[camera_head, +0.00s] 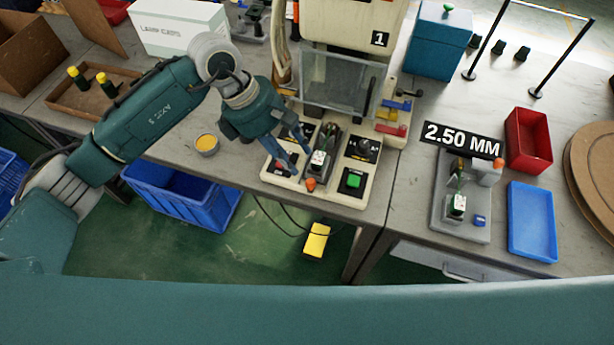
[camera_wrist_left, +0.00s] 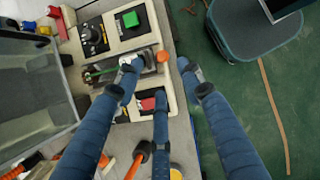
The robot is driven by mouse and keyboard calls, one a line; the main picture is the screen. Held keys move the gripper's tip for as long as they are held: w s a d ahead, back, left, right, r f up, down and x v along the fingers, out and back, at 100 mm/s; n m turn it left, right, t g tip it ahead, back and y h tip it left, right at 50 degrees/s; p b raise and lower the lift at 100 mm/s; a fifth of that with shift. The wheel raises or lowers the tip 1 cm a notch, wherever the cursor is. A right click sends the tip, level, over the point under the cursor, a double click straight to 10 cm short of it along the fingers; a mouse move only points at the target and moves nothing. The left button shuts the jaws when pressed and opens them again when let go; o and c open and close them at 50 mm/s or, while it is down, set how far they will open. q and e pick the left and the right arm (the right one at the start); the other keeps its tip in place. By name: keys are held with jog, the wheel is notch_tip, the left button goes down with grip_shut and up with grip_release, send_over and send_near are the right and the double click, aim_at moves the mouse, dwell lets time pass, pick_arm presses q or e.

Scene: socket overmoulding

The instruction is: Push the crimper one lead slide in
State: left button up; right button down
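Crimper one (camera_head: 345,22), a cream machine marked 1, stands at the bench's middle with a clear guard in front. Its lead slide (camera_head: 320,160) lies on the cream base and carries a white and green part. An orange knob (camera_head: 310,184) is at the slide's front end; the knob also shows in the left wrist view (camera_wrist_left: 163,56). My left gripper (camera_head: 297,160) is above the base's left part, beside the slide. Whether a finger touches the slide I cannot tell. My right gripper is not in view.
A green button (camera_head: 353,181) and a black dial (camera_head: 364,148) sit right of the slide; a red button (camera_wrist_left: 148,103) is under the fingers. A yellow cup (camera_head: 207,144) stands left. A second fixture (camera_head: 445,215), marked 2.50 MM, stands right near a blue tray (camera_head: 532,248).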

aim_at(310, 181)
pick_arm(q)
jog(key=p+x, duration=0.1)
jog(key=x, duration=0.2)
jog(key=p+x, duration=0.1)
jog(key=x, duration=0.2)
jog(key=p+x, duration=0.1)
jog(key=x, duration=0.2)
jog(key=shift+a+f, duration=0.25)
jog(key=shift+f, duration=0.15)
jog(key=shift+d+f, duration=0.2)
jog(key=shift+f, duration=0.35)
grip_shut()
jog(key=shift+w, duration=0.1)
